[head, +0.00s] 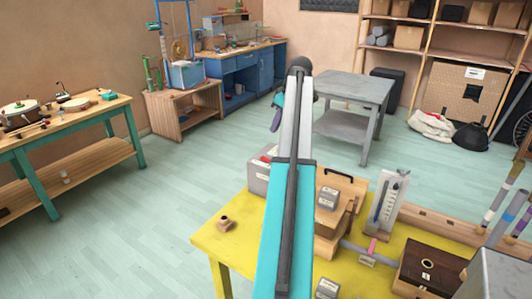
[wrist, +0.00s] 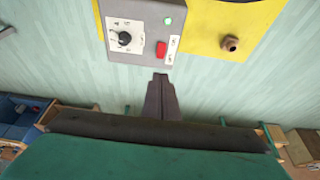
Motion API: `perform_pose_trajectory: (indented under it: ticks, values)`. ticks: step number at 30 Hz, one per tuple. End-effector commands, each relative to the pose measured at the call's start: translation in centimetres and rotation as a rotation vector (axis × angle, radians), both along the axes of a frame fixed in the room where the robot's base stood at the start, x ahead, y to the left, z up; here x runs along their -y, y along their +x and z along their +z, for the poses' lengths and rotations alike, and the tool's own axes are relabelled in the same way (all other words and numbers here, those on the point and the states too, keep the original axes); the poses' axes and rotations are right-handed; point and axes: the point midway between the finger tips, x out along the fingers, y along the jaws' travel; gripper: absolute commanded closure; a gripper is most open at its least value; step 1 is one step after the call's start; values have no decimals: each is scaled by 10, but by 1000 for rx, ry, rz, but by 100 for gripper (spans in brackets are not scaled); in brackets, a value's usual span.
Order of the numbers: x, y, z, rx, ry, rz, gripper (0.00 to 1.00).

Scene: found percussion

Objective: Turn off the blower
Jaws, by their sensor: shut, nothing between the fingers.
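A grey control box (wrist: 143,30), apparently the blower's, is at the top of the wrist view. Small labels beside the switch are too small to read. My gripper (wrist: 160,76) is shut and empty, its tips just below the red switch in the picture and seemingly apart from it. In the head view, the grey box (head: 259,178) is partly hidden behind my arm, and my gripper (head: 275,124) shows beyond it.
The box stands at the edge of a yellow table (head: 215,238). A small brown fitting (head: 225,223) lies near it. The floor to the left is clear.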

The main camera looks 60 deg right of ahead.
Motion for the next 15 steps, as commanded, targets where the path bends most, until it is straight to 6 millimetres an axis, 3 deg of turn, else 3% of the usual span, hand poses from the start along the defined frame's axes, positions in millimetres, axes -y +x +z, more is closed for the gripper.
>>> perform_pose_trajectory:
  ticks: [8, 15]
  values:
    - [0, 1, -3, -1, 1, 0, 100]
    - [0, 7, -18, -1, 2, 1, 100]
